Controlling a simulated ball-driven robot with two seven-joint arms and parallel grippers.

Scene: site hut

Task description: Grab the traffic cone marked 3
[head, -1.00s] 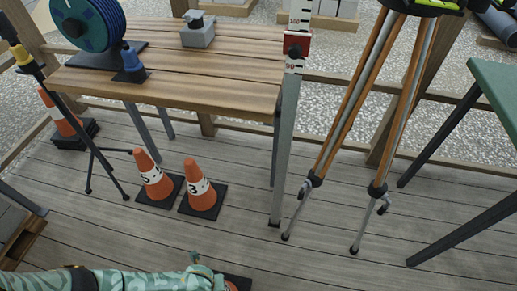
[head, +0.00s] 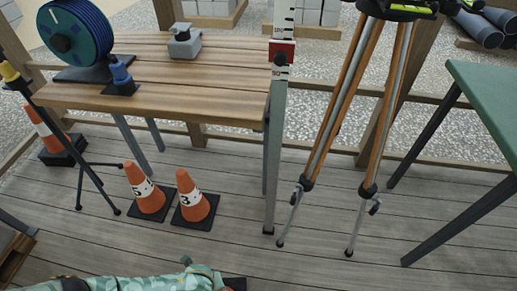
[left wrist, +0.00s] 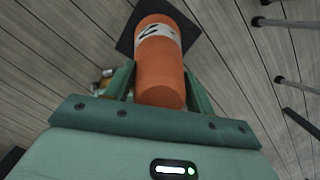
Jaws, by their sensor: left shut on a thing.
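In the left wrist view, my left gripper (left wrist: 160,72) is shut on an orange traffic cone (left wrist: 158,88) with a white band and a square black base. Part of a black mark shows on the band, but I cannot read it. In the head view, my camouflage-patterned left arm lies along the bottom edge; a dark corner of the held cone's base (head: 235,283) shows beside it. Two more numbered cones stand on the deck, a left one (head: 138,180) and a right one (head: 188,190); their numbers are too small to read surely. My right gripper is out of view.
A wooden table (head: 225,85) carries a blue cable reel (head: 80,38). Another cone (head: 45,125) stands at the far left behind a thin black tripod (head: 75,155). A wooden tripod (head: 335,110) and a green table (head: 490,85) stand right. Deck between them is clear.

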